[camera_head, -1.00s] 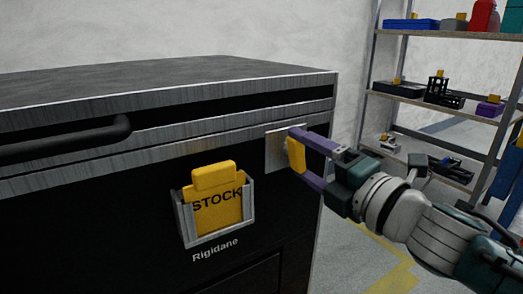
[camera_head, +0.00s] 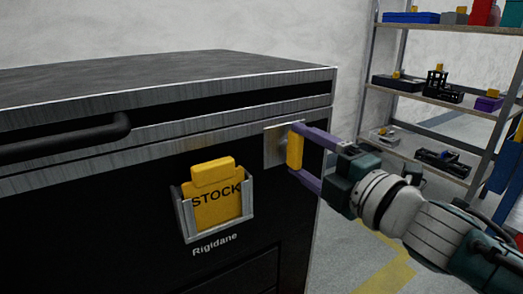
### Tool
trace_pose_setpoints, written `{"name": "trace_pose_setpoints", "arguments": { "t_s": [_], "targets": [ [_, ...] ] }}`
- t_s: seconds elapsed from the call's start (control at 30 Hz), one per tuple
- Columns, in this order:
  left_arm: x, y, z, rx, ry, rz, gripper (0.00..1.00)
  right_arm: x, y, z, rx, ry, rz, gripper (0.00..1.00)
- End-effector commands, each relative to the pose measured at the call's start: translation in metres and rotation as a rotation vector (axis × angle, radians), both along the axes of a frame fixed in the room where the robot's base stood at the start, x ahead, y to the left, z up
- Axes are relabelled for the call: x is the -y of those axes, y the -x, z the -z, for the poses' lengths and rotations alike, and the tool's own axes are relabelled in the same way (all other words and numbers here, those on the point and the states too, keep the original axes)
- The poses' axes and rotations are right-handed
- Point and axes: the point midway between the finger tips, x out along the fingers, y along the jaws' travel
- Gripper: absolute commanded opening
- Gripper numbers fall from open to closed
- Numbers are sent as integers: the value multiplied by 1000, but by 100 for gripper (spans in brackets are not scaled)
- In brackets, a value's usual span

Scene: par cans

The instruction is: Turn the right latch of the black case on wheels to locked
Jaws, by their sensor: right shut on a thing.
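The black case (camera_head: 100,235) with metal-edged lid stands at the left and centre. Its right latch (camera_head: 295,152) is a yellow handle on a square metal plate (camera_head: 270,147) near the front's upper right corner. The handle looks close to upright. My right gripper (camera_head: 295,150) comes in from the right, with one purple finger above the handle and one below, shut on it. The fingers hide the handle's ends, and the case's wheels are out of view. My left gripper is not in view.
A yellow STOCK card (camera_head: 217,198) sits in a metal holder on the case front. A black bar handle (camera_head: 70,138) sticks out at the left. A shelf rack (camera_head: 420,98) with several items stands behind at the right. Floor right of the case is clear.

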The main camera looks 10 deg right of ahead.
Motion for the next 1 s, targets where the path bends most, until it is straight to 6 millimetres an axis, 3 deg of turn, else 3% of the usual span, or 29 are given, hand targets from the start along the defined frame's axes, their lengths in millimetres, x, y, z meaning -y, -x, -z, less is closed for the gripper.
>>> {"name": "trace_pose_setpoints", "arguments": {
  "t_s": [0.2, 0.53, 1.0],
  "targets": [
    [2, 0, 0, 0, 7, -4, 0, 0, 0, -1, 0, -3, 0, 100],
    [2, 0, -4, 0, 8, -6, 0, 2, 6, 0, -3, -2, 1, 100],
    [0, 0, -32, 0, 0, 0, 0, 29, 81, -2, -2, -3, 0, 100]
  ]
}}
